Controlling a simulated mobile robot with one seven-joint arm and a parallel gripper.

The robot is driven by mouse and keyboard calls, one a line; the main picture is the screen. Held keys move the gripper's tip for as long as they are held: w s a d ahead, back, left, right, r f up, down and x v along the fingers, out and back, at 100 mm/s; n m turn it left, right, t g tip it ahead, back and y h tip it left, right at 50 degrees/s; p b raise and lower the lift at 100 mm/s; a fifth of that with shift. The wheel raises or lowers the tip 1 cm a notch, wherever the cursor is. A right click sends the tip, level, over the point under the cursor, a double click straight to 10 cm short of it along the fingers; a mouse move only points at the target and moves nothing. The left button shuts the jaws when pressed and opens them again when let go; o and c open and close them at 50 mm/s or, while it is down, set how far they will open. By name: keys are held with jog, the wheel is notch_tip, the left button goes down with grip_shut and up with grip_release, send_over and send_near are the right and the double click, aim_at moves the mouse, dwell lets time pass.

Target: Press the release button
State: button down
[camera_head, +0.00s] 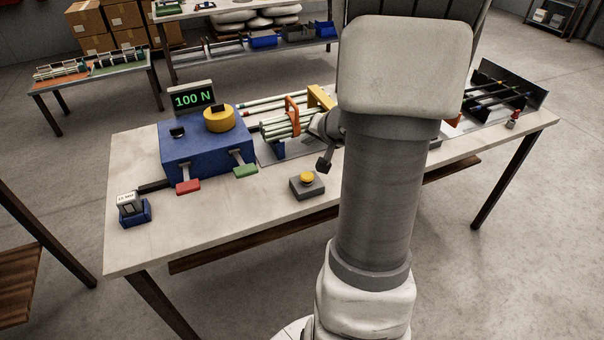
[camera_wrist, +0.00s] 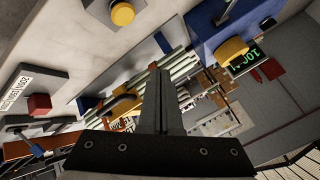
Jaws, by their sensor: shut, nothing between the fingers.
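A yellow round button (camera_head: 307,177) sits on a small grey box (camera_head: 306,189) near the table's front edge. In the wrist view the yellow button (camera_wrist: 122,14) shows at the top, apart from my fingers. A red button (camera_wrist: 39,105) on a grey box with a label shows at the left of the wrist view; I cannot tell which button is the release button. My gripper (camera_head: 324,163) is shut and empty, above the table and a little behind and right of the yellow button. It also shows in the wrist view (camera_wrist: 160,75), its fingers together.
A blue machine (camera_head: 205,146) with a yellow knob, red and green paddles and a "100 N" display (camera_head: 192,98) stands left. Rods with an orange clamp (camera_head: 291,110) lie behind my gripper. A small labelled device (camera_head: 132,208) stands front left. The table front (camera_head: 230,212) is clear.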

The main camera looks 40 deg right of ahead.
jog(key=b, duration=0.5)
send_over(308, 178)
notch_tip(308, 178, down, 7)
jog(key=shift+f, duration=0.1)
jog(key=shift+f+b, duration=0.8)
jog(key=shift+b, duration=0.5)
jog(key=shift+f+b, duration=0.2)
jog(key=shift+b, duration=0.15)
dwell(0.8)
jog(key=shift+f+b, duration=0.25)
jog(key=shift+b, duration=0.25)
jog(key=shift+f+b, duration=0.5)
jog(key=shift+b, duration=0.3)
dwell(0.7)
jog(key=shift+r, duration=0.1)
jog(key=shift+r+p, duration=0.55)
jog(key=shift+r, duration=0.3)
